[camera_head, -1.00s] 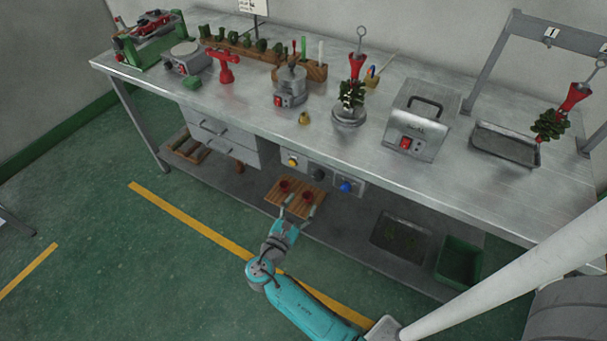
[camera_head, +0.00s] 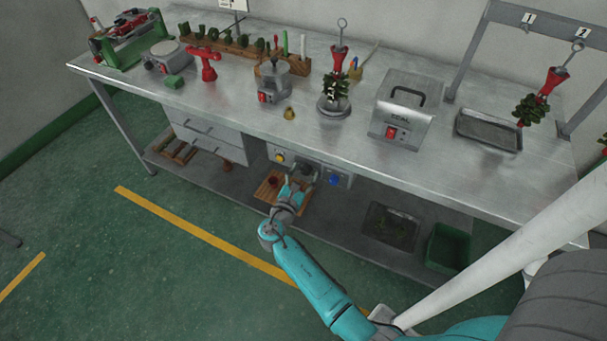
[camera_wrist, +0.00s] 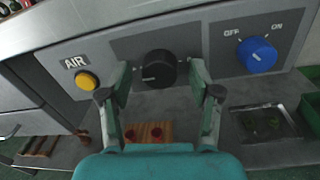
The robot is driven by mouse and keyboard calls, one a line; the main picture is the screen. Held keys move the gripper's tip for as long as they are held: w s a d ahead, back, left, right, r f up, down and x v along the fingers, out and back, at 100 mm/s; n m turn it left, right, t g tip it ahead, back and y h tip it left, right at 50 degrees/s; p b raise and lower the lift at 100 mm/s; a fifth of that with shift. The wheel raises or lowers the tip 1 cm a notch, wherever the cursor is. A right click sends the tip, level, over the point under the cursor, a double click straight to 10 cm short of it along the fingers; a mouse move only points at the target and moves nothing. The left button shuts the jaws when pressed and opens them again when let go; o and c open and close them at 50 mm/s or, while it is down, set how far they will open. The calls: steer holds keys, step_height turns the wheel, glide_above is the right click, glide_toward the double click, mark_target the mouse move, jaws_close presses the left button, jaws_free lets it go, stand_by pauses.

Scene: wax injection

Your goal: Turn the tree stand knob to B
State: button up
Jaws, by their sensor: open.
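A black round knob (camera_wrist: 158,69) sits on the grey panel under the bench top, between a yellow AIR button and a blue knob. My gripper (camera_wrist: 160,76) is open, with one finger on each side of the black knob in the wrist view. I cannot tell whether either finger touches it. The markings around the black knob are mostly hidden by the fingers or too small to read. In the head view my gripper (camera_head: 304,173) is at the panel and largely covers the black knob. The tree stand (camera_head: 335,110) holds a green wax tree on the bench.
The yellow button (camera_wrist: 86,81) and blue OFF/ON knob (camera_wrist: 257,55) flank the gripper closely. The bench top edge is just above. A wooden board (camera_head: 267,187) with red pieces lies on the shelf below. A green bin (camera_head: 448,247) stands at right.

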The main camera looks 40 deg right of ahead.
steer(key=c, duration=1.1)
steer(key=shift+c, duration=0.2)
